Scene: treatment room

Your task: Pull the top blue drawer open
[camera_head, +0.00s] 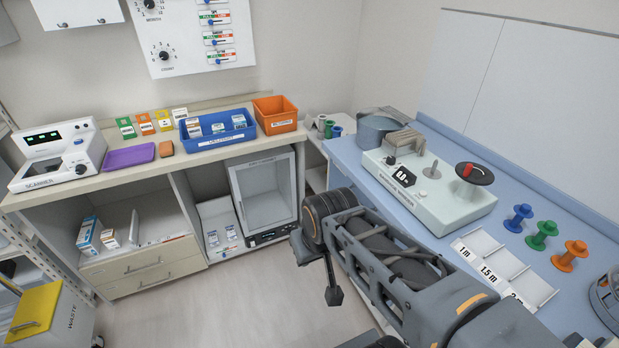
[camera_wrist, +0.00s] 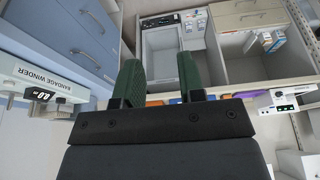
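The blue drawer fronts show at the upper left of the wrist view, which looks roughly upside down. The top blue drawer (camera_wrist: 65,52) appears to be the front nearest the bandage winder, with a slim handle, and it looks shut. Another blue drawer front with a handle lies farther up in the picture. My gripper (camera_wrist: 158,72) has two dark green fingers apart with nothing between them. It is clear of the drawer handles, to their right in the wrist view. In the head view the drawer fronts are out of sight below the blue bench top (camera_head: 375,185).
The bandage winder (camera_head: 430,200), colored spools (camera_head: 540,235) and a length tray (camera_head: 505,270) stand on the blue bench. A wooden counter (camera_head: 110,180) with a blue bin (camera_head: 218,143) stands at the left. Floor (camera_head: 235,305) is clear between them; a waste bin (camera_head: 50,315) stands lower left.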

